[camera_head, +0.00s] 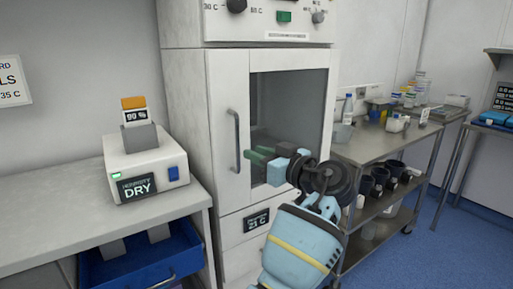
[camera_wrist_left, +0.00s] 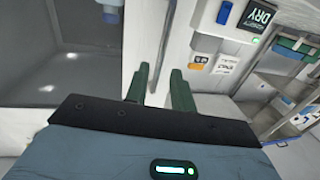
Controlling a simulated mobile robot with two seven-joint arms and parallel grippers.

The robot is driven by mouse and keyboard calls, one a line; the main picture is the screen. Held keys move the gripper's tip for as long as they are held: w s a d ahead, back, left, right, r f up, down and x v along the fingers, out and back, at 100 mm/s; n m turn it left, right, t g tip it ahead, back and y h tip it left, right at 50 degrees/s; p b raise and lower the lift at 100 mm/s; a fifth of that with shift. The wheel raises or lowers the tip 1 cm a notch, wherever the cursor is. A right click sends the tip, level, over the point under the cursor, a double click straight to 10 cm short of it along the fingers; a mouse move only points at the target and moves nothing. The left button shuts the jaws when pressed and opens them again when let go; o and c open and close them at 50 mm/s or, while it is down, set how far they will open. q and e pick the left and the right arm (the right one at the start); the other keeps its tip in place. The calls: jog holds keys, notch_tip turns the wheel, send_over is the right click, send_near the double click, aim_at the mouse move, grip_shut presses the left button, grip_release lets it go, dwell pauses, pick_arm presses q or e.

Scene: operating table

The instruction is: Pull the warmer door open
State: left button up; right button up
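The warmer door (camera_head: 222,120) is a white panel with a dark glass window, and it looks closed against the tall white cabinet. Its grey vertical bar handle (camera_head: 234,140) is on the door's left side. My left gripper (camera_head: 248,154), with green fingers, is in front of the window, its tips just right of the handle's lower part. In the left wrist view the fingers (camera_wrist_left: 160,80) are apart, and the handle (camera_wrist_left: 165,42) lines up with the gap between them. I cannot tell whether they touch it. My right gripper is not in view.
A white device marked DRY (camera_head: 145,165) stands on the counter at left, above a blue drawer bin (camera_head: 140,265). A metal cart (camera_head: 385,145) with bottles and dark cups stands to the right of the cabinet. Blue floor (camera_head: 440,250) is clear at the lower right.

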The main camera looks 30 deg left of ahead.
pick_arm(q)
jog(key=shift+r+n, duration=0.3)
jog(key=shift+r, duration=0.2)
send_over(238, 167)
jog(key=shift+w+a+p, duration=0.15)
jog(key=shift+w+p, duration=0.1)
jog(key=shift+p, duration=0.1)
grip_shut()
